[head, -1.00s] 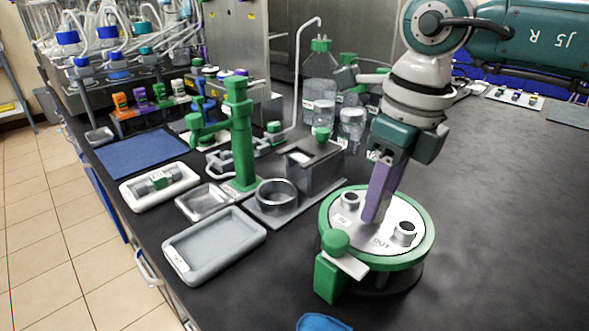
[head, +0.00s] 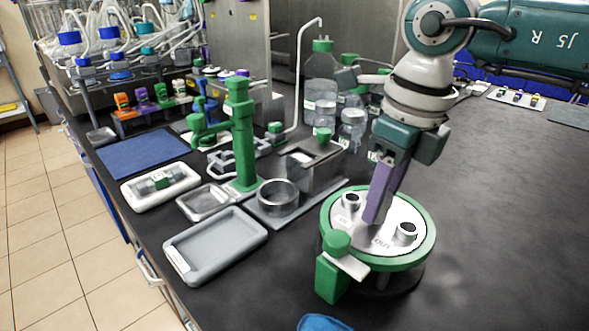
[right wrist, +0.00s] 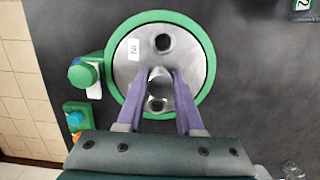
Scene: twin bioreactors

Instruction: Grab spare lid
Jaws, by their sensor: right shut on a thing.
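The spare lid (head: 409,214) is a round grey metal plate with two raised ports, with a green ring around its edge. It also shows in the right wrist view (right wrist: 190,47). My right gripper (head: 374,219) comes down on the middle of the plate between the ports. In the right wrist view its purple fingers (right wrist: 160,80) are shut on the lid's central knob. In the head view the fingers hide the knob. The lid sits level within the green ring, over a dark round base; I see no clear gap under it. My left gripper is not in view.
A green clamp block (head: 334,277) stands against the ring's near left. A grey tray (head: 216,244), a metal ring (head: 278,199) and a green column (head: 242,135) stand to the left. Bottles (head: 322,80) stand behind.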

